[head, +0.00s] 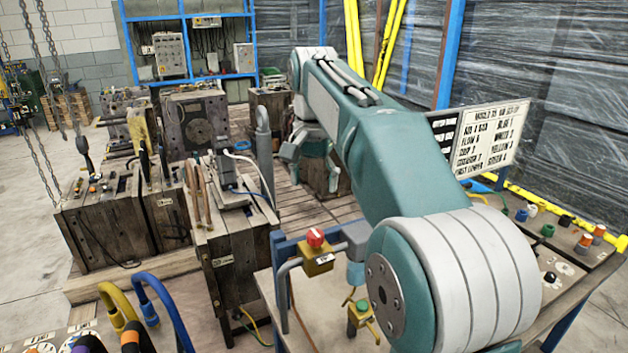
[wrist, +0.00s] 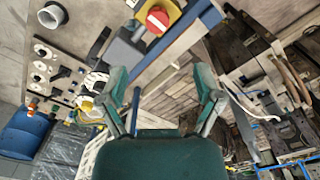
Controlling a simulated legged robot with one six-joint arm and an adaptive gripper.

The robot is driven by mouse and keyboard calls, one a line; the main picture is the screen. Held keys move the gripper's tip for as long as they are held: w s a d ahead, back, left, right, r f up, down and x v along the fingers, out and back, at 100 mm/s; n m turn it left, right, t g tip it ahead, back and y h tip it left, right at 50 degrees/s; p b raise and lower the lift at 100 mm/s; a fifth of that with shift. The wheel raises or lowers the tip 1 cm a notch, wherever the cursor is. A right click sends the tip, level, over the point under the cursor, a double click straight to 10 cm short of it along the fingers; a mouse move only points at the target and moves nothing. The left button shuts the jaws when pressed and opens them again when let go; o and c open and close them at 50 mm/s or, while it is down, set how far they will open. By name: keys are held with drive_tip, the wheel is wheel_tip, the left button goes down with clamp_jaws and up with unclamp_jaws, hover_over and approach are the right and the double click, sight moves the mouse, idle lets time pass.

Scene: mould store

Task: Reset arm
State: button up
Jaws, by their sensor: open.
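My teal and grey arm reaches from the lower right of the head view up to the middle, then bends down at its far end. My gripper (head: 311,162) hangs there, partly hidden behind the arm, in front of a wooden block. In the wrist view my gripper (wrist: 161,88) shows two teal fingers spread wide. Nothing is held between them. A yellow box with a red knob (head: 317,239) sits on a blue frame nearer to me; a red and yellow control (wrist: 158,20) also shows beyond the fingertips in the wrist view.
Wooden mould blocks (head: 107,216) with levers and pipes crowd the left and middle. A bench with coloured knobs (head: 570,262) and a lettered sign (head: 487,137) stand at right. Chains (head: 38,75) hang at far left. Bare floor (head: 28,165) shows at left.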

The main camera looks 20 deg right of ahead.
drive_tip(key=shift+r, duration=0.1)
drive_tip(key=s+f+n+t, duration=0.2)
drive_tip(key=s+f, duration=0.5)
drive_tip(key=s, duration=0.5)
drive_tip(key=s+f+n+t, duration=0.3)
drive_tip(key=s+f+n, duration=0.2)
drive_tip(key=s, duration=0.8)
wheel_tip(320, 180, down, 2)
drive_tip(key=shift+s+f+t, duration=0.1)
drive_tip(key=shift+s+t, duration=0.1)
drive_tip(key=shift+t, duration=0.1)
drive_tip(key=shift+d, duration=0.1)
